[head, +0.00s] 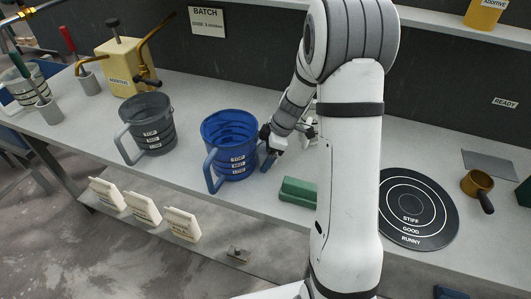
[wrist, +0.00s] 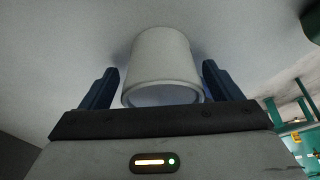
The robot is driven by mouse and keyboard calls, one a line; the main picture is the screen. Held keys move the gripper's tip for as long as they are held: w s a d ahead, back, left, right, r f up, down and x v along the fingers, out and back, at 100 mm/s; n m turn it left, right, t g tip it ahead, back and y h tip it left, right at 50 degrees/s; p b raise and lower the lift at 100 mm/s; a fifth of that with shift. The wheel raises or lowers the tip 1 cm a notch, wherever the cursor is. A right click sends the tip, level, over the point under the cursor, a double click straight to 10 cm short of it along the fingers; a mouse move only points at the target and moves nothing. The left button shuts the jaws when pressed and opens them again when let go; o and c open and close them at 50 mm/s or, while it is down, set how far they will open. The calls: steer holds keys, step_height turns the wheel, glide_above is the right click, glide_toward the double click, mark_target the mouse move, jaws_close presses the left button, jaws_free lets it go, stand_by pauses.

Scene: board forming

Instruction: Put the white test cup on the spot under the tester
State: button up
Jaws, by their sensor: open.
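The white test cup (wrist: 158,62) is between the two dark blue fingers of my gripper (wrist: 160,88) in the wrist view. The fingers are open, with a gap on each side of the cup. In the head view my gripper (head: 270,153) is low over the bench, just right of the blue bucket. My arm and gripper hide most or all of the cup there. A round black mat (head: 400,200) with white rings marked STIFF, GOOD and RUNNY lies right of my arm. I cannot tell which thing is the tester, nor see its spot.
The blue bucket (head: 228,135) and a grey bucket (head: 153,118) stand left of my gripper. A green block (head: 298,190) lies close in front. A brass cup with a handle (head: 478,184) and a grey plate (head: 490,165) are at the right. The wall runs behind.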

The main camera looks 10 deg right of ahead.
mark_target(263, 149)
steer(key=shift+a+f, duration=0.1)
steer(key=shift+f, duration=0.1)
steer(key=shift+c, duration=0.5)
steer(key=c, duration=1.2)
steer(key=shift+r, duration=0.15)
steer(key=shift+s+d+r+b, duration=0.1)
steer(key=shift+d+r+b, duration=0.15)
steer(key=shift+b, duration=0.2)
steer(key=r, duration=0.4)
steer(key=r+b, duration=0.1)
steer(key=r, duration=0.1)
steer(key=shift+s+d+r, duration=0.1)
steer(key=shift+s+d, duration=0.15)
steer(key=shift+d, duration=0.05)
steer(key=s+d+b, duration=0.3)
steer(key=s+d, duration=0.7)
steer(key=d, duration=0.5)
steer(key=shift+s+d, duration=0.25)
steer(key=shift+d, duration=0.05)
